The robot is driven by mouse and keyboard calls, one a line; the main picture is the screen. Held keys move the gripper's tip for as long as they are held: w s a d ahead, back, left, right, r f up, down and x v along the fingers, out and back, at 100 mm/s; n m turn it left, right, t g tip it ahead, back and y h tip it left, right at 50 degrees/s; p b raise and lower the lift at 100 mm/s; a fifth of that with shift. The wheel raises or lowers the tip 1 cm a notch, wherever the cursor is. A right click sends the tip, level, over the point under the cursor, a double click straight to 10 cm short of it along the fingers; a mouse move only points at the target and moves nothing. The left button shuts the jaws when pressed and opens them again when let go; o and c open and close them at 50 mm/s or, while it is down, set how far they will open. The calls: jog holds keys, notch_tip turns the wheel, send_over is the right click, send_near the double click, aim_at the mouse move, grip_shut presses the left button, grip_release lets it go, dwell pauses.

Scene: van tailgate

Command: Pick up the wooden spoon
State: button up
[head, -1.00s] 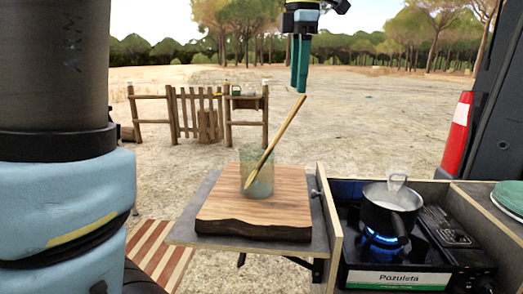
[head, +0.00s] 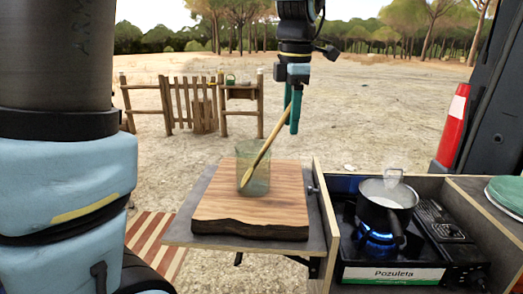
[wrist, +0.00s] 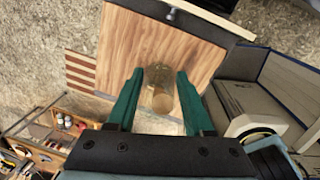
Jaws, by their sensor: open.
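The wooden spoon (head: 271,137) leans in a clear glass jar (head: 247,170), its handle slanting up to the right out of the rim. The jar stands on a wooden board (head: 225,215). My gripper (head: 293,118) points down, open, above and right of the jar. The top of the handle overlaps its teal fingers in the head view; I cannot tell whether it lies between them.
The board lies on a grey fold-out shelf (head: 180,228). Right of it, behind a wooden side panel (head: 325,215), a steaming pot (head: 387,205) sits on a lit gas stove (head: 395,258). A wooden fence (head: 190,105) stands far behind.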

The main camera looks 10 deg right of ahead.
jog(key=shift+f, duration=0.4)
jog(key=shift+c, duration=0.2)
grip_shut()
